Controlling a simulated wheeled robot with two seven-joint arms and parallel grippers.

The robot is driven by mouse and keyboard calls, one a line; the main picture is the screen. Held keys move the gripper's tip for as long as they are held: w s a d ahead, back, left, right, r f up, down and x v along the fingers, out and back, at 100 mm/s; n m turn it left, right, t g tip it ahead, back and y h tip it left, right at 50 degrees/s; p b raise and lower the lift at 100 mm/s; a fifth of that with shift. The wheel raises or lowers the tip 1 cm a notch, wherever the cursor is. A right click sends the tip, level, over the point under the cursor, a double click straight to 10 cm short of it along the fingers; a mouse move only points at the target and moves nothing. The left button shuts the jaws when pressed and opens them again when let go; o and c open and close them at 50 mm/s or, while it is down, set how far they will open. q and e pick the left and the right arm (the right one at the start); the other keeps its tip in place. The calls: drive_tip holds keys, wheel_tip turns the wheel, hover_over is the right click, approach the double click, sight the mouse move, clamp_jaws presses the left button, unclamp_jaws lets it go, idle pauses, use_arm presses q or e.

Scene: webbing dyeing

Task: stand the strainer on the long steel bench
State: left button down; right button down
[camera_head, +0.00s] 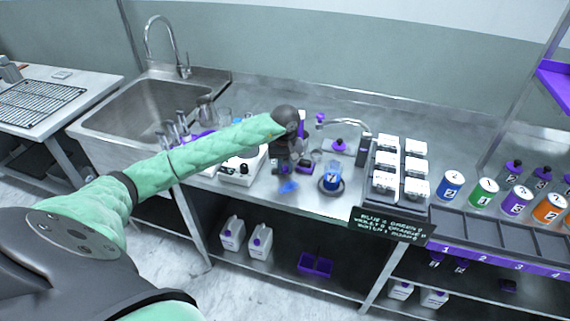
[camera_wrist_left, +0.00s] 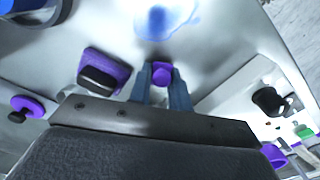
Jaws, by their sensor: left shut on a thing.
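My left gripper (camera_head: 287,170) is over the long steel bench (camera_head: 312,202), in front of the sink side of the counter items. Its two fingers are shut on a small purple part, which looks like the strainer's handle (camera_wrist_left: 162,73). The rest of the strainer is hidden or too small to make out. A blue patch (camera_head: 289,187) shows just below the fingers and beyond them in the left wrist view (camera_wrist_left: 165,18); I cannot tell whether it is part of the strainer or dye on the steel. My right gripper is not in view.
A white device (camera_head: 241,168) is at the left. A purple and black block (camera_wrist_left: 103,72) sits beside the fingers. White boxes (camera_head: 386,165) stand farther right. A little bare steel lies along the front edge.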

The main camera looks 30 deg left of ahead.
use_arm(q)
drive_tip(key=shift+f, duration=0.15)
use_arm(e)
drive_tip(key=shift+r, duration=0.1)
use_arm(q)
drive_tip(key=shift+b, duration=0.3)
drive_tip(key=c, duration=1.4)
unclamp_jaws()
drive_tip(key=shift+o, duration=0.5)
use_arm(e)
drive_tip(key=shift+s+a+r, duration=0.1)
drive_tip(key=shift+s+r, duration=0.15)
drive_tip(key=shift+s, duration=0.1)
use_arm(q)
drive_tip(key=shift+p, duration=0.3)
drive_tip(key=shift+r, duration=0.25)
drive_tip(key=shift+r+b, duration=0.25)
drive_tip(key=shift+b, duration=0.05)
wheel_tip(320, 180, up, 11)
drive_tip(key=b, duration=0.4)
drive_tip(key=shift+r+b, duration=0.15)
drive_tip(key=shift+b, duration=0.2)
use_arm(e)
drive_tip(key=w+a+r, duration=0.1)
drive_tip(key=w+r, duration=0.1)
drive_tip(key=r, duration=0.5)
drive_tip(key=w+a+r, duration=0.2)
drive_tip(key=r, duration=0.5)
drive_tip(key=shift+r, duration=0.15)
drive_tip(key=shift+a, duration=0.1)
